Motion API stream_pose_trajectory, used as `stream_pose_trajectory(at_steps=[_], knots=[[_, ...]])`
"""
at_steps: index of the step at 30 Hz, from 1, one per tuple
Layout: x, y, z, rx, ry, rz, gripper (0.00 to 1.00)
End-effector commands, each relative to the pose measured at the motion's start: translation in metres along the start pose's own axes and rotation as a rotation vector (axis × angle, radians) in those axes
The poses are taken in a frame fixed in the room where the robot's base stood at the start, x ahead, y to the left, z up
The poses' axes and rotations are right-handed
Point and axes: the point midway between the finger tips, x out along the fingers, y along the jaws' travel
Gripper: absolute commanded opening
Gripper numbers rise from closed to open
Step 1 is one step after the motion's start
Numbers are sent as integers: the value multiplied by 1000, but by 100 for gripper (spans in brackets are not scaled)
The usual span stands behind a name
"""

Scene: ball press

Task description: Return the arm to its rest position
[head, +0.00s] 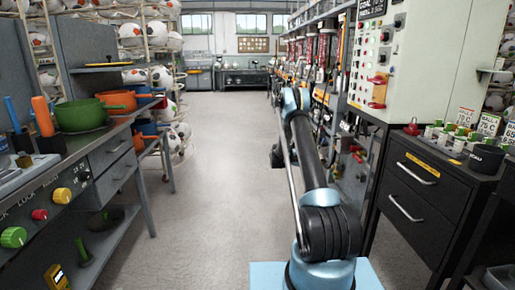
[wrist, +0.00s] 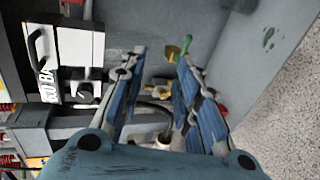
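My arm (head: 312,160) stretches forward from the bottom middle of the head view, over the aisle and beside the machines on the right. Its far end bends at a light blue joint (head: 291,103). My gripper is hard to make out in the head view, mostly hidden by the arm. In the wrist view my gripper (wrist: 162,60) shows two blue and grey fingers standing well apart. Nothing is held between them. Behind the gap are a grey panel and a small yellow-green part (wrist: 173,52), apart from the fingers as far as I can tell.
A workbench (head: 110,150) with green and orange pots stands on the left. A black drawer cabinet (head: 425,185) and a control box (head: 410,60) stand close on the right. A white labelled box (wrist: 80,48) is left of the fingers. The aisle floor (head: 225,125) is clear ahead.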

Motion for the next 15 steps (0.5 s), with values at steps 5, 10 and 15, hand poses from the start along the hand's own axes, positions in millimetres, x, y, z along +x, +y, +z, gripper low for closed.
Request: stream_pose_trajectory(at_steps=[5,10,15], knots=[[-18,41,17,1,8,-72,30],[-35,75,36,4,18,-142,30],[-52,106,61,7,27,-211,30]])
